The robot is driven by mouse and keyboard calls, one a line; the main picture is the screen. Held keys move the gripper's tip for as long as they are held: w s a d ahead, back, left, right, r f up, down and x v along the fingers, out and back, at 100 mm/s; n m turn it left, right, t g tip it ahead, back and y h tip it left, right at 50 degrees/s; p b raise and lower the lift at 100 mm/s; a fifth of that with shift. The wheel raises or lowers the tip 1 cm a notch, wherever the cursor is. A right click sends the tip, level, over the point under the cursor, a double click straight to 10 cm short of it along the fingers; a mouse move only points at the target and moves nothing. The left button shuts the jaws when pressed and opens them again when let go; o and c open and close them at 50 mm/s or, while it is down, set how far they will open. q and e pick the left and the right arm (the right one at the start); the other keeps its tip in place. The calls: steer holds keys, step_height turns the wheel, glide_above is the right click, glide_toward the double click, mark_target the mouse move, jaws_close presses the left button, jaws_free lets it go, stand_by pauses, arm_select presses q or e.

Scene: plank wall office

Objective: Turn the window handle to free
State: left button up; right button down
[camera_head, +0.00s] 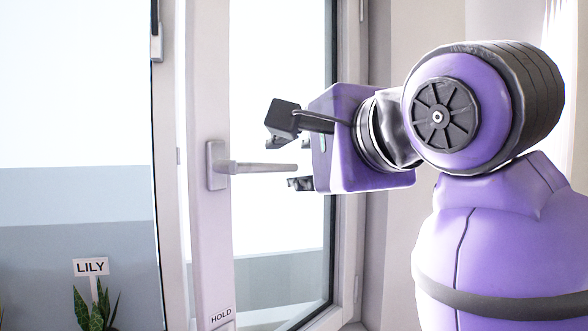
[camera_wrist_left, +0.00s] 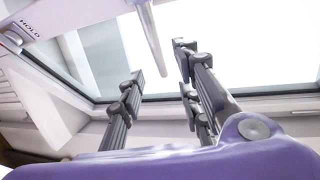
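The window handle (camera_head: 262,167) is a grey lever on an upright plate (camera_head: 216,165) on the white window frame. It points level to the right in the head view. My left gripper (camera_head: 300,164) is purple with dark fingers and stands at the lever's free end. Its fingers are open, one above and one below the lever's tip. In the left wrist view the lever (camera_wrist_left: 152,35) reaches down between the two spread fingers (camera_wrist_left: 160,70). I cannot tell whether a finger touches it. My right gripper is not in view.
A "HOLD" label (camera_head: 221,314) is on the frame below the handle. A "LILY" sign (camera_head: 91,267) stands by a green plant (camera_head: 97,310) at the lower left. The window glass (camera_head: 280,225) lies behind the handle, with the jamb (camera_head: 345,245) to its right.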

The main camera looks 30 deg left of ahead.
mark_target(280, 167)
arm_select(q)
steer(key=shift+a, duration=0.4)
steer(key=p+x, duration=0.1)
steer(key=x, duration=0.6)
steer(key=shift+d, duration=0.1)
jaws_close()
